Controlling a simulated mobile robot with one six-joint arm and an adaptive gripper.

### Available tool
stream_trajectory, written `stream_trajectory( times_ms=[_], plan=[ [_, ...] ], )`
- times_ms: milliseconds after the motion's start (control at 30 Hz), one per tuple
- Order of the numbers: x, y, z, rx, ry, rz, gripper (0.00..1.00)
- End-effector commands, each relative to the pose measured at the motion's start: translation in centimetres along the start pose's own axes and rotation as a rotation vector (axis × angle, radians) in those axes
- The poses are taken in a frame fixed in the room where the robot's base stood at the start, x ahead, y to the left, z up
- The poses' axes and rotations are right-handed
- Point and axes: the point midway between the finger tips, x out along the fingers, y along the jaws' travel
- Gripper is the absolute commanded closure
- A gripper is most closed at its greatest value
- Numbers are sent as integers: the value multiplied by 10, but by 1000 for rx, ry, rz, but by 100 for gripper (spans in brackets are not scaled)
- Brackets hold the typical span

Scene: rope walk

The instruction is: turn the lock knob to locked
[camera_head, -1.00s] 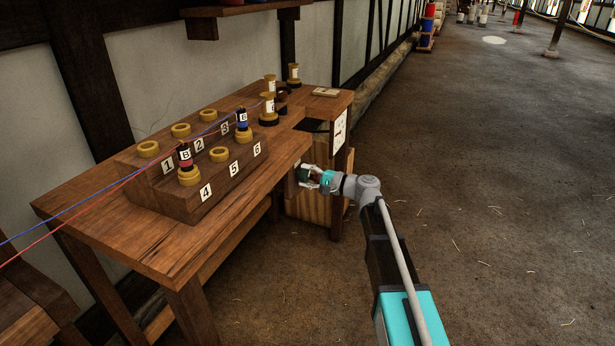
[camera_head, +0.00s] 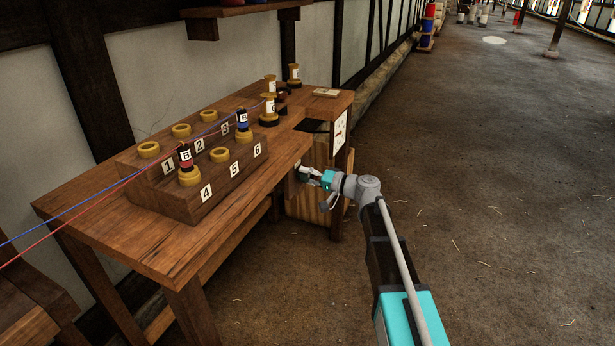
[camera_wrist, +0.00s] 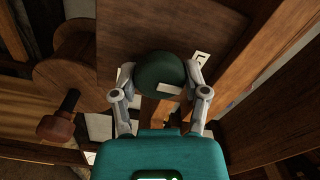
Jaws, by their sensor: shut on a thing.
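The lock knob is a dark green, rounded knob (camera_wrist: 160,73) on a brown wooden panel in the wrist view. A pale bar mark on it lies nearly level, at its lower right edge. My gripper (camera_wrist: 161,82) is shut on the knob, one finger on each side. A white label with a dark letter (camera_wrist: 202,58) is at the knob's upper right; another pale label, partly hidden by the left finger, is at its left. In the head view my gripper (camera_head: 303,172) is under the bench's front edge, and the knob is mostly hidden there.
The wooden bench (camera_head: 170,262) carries a numbered stepped rack (camera_head: 182,205) with yellow rings and bobbins. Blue and red strands run left from it. A wooden crank handle (camera_wrist: 58,122) is left of the knob. Open floor (camera_head: 480,200) lies to the right.

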Motion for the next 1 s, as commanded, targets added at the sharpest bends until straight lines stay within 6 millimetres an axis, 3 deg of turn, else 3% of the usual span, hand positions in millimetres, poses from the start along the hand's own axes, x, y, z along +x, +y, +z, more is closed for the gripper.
stream_trajectory(
  times_ms=[333, 367, 533, 1000],
  plan=[
    [1, -1, 4, -4, -9, -1, 89],
    [1, -1, 4, -4, -9, -1, 39],
    [0, 0, 2, -4, -6, 0, 8],
    [-1, 0, 1, -3, -1, 0, 7]
  ],
)
